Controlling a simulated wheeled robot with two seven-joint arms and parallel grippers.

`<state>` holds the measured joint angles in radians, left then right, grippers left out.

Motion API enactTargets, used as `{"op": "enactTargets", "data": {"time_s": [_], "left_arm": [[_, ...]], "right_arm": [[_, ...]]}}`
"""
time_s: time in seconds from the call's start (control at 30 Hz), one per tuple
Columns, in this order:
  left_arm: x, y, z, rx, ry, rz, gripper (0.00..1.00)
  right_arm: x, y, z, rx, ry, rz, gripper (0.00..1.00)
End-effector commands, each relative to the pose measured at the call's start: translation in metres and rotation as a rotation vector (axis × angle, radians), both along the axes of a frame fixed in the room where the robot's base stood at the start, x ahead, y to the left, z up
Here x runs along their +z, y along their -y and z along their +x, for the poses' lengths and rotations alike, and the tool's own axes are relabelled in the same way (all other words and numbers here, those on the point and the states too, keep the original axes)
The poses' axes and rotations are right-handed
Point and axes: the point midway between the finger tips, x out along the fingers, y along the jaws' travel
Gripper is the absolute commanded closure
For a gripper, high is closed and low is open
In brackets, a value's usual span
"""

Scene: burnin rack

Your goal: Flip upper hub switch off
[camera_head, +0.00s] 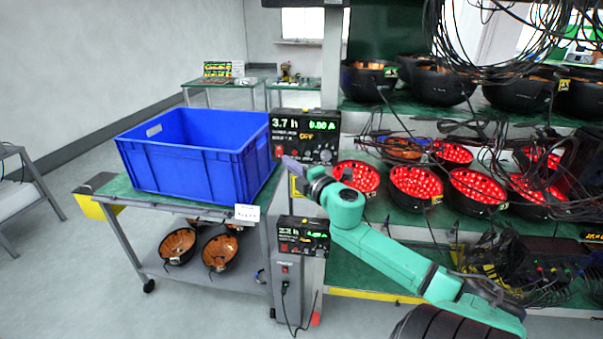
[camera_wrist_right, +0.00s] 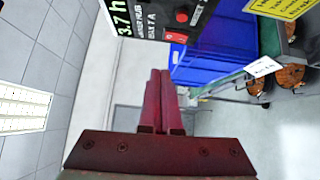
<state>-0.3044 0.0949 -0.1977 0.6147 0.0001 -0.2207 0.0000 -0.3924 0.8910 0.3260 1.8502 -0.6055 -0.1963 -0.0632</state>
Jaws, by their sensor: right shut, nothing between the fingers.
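The upper hub (camera_head: 306,135) is a black box with a lit display showing 3.7 h, a green current reading of about 0.00 A and orange letters that look like OFF. Its small red switch (camera_head: 278,151) is at the lower left of the face; its exact tilt is too small to tell. The hub also shows at the top of the right wrist view (camera_wrist_right: 150,18). My right gripper (camera_head: 288,162) is shut and empty, its fingertips just below and right of the switch. The shut fingers also show in the wrist view (camera_wrist_right: 159,73); contact cannot be told. My left gripper is out of view.
A lower hub (camera_head: 302,236) sits below on the same post. A blue crate (camera_head: 190,165) stands on a cart left of the hubs. The rack on the right holds black bowls, red-lit bowls (camera_head: 416,186) and hanging cables. Open floor lies front left.

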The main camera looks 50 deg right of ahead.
Motion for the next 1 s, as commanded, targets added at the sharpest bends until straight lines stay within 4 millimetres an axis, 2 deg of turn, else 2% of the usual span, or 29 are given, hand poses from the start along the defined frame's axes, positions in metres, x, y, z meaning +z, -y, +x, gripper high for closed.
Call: {"op": "enactTargets", "data": {"time_s": [0.2, 0.3, 0.5, 0.9, 1.0], "left_arm": [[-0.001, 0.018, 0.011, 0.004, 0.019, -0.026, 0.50], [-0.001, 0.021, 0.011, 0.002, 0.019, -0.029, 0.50], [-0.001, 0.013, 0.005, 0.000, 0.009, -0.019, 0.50], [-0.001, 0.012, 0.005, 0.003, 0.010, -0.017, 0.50], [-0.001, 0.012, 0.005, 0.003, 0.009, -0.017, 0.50]], "right_arm": [[0.002, -0.008, -0.041, 0.001, -0.003, 0.001, 1.00], [0.004, -0.009, -0.051, 0.001, -0.001, -0.001, 1.00], [0.006, -0.010, -0.055, 0.001, 0.001, -0.002, 1.00], [0.005, -0.010, -0.055, 0.001, 0.001, -0.002, 1.00], [-0.006, -0.002, -0.055, -0.017, -0.014, 0.021, 1.00]]}}
